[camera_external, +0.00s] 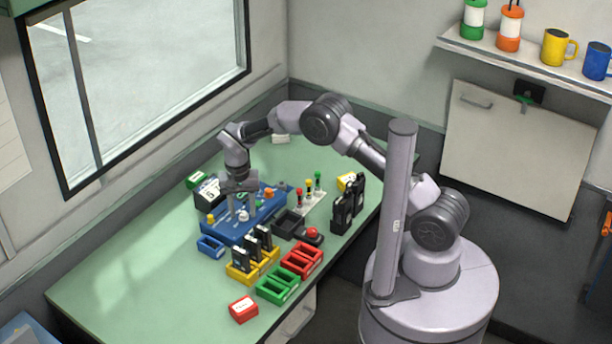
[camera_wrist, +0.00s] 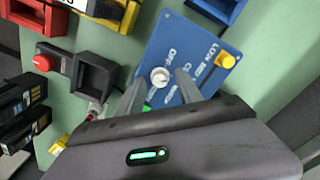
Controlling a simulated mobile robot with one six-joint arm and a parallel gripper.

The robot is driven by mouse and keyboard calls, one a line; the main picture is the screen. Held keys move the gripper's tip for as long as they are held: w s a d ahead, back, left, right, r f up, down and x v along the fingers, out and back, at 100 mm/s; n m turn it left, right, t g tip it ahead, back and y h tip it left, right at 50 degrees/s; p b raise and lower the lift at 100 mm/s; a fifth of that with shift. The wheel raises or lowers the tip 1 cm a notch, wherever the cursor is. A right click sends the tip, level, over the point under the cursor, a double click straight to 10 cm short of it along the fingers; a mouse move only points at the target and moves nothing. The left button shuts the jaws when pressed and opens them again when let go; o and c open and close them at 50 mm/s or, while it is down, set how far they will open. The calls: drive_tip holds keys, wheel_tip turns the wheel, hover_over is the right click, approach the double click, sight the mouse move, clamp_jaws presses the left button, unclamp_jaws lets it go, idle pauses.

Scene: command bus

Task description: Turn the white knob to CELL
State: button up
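The white knob (camera_external: 243,215) sits on the blue panel (camera_external: 222,232) on the green table. In the wrist view the white knob (camera_wrist: 160,76) lies between the fingertips of my gripper (camera_wrist: 161,82), on the blue panel (camera_wrist: 195,42). My gripper (camera_external: 240,206) points down over the panel, fingers apart, with a gap visible on each side of the knob. White lettering reads OFF near the knob; a label starting with CE is partly hidden by a finger. I cannot tell which mark the knob points to.
A yellow knob (camera_wrist: 226,60) is on the same panel, near LOW and MED. An orange knob (camera_external: 269,193) is toward its far end. A dark tray (camera_external: 289,222) and a red button (camera_external: 311,232) stand close by. Yellow, red and green bins are in front. The table's left part is clear.

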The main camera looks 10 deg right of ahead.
sight(241, 213)
wheel_tip(241, 213, up, 17)
drive_tip(key=p, duration=0.5)
drive_tip(key=shift+a+r+p, duration=0.2)
drive_tip(key=shift+p, duration=0.15)
drive_tip(key=s+d+r+m+t+y+b, duration=0.1)
drive_tip(key=d+r+b, duration=0.1)
drive_tip(key=d+r, duration=0.8)
drive_tip(key=s+d+r+m+t+y+b, duration=0.15)
drive_tip(key=d+r, duration=0.25)
drive_tip(key=d, duration=1.2)
drive_tip(key=s+d+f+t+b, duration=0.1)
drive_tip(key=s+d+f, duration=0.1)
drive_tip(key=s+d, duration=0.4)
drive_tip(key=s+d+f+t+b, duration=0.1)
drive_tip(key=s+d+f+t, duration=0.1)
drive_tip(key=s+d, duration=0.4)
drive_tip(key=s, duration=0.2)
drive_tip(key=shift+s+f+m, duration=0.35)
